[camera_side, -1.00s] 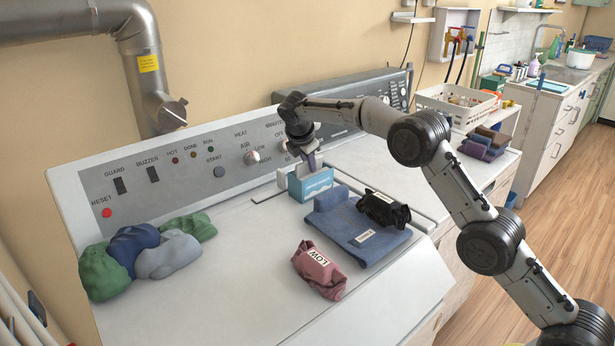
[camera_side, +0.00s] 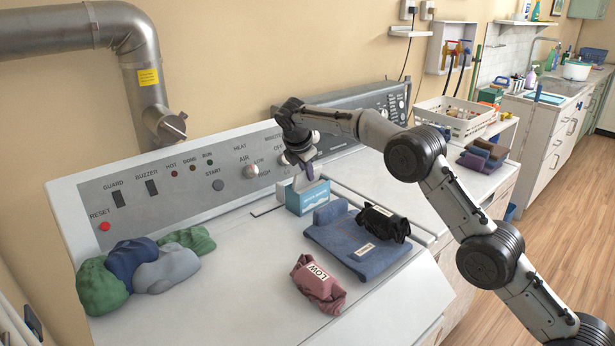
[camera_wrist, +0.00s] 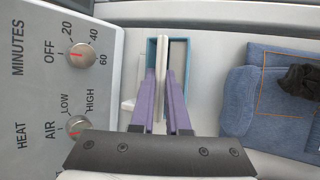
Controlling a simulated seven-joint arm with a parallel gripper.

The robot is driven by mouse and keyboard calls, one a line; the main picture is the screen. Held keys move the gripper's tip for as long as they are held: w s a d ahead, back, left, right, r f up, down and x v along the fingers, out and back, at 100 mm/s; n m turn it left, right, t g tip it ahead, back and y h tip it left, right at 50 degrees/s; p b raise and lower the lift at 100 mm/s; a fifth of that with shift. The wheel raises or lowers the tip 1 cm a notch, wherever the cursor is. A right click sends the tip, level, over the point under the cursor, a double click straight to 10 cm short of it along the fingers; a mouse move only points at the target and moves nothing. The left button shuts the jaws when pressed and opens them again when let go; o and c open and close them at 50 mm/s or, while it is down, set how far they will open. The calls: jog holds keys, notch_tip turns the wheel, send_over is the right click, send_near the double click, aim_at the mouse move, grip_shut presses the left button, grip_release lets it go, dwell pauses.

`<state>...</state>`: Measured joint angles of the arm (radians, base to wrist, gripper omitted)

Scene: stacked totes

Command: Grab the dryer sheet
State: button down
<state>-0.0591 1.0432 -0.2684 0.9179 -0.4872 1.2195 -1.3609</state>
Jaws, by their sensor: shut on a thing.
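The blue dryer-sheet box (camera_side: 308,198) stands open on the dryer top, just in front of the control panel. My gripper (camera_side: 306,177) is over the box with its fingers pointing down. In the wrist view, the purple fingers of my gripper (camera_wrist: 163,100) are closed on a white dryer sheet (camera_wrist: 163,58). The sheet stands upright between them, at the box opening; whether its lower edge is clear of the box I cannot tell. A grey block of contents shows in the other part of the box (camera_wrist: 188,40).
A folded blue cloth (camera_side: 345,243) with a black bundle (camera_side: 383,222) lies right of the box. Green, blue and grey cloths (camera_side: 165,268) lie at left. Panel knobs (camera_side: 250,171) are close behind the box.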

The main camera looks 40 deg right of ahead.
notch_tip(320, 180, up, 7)
jog(key=shift+w+d+f, duration=0.1)
jog(key=shift+r, duration=0.4)
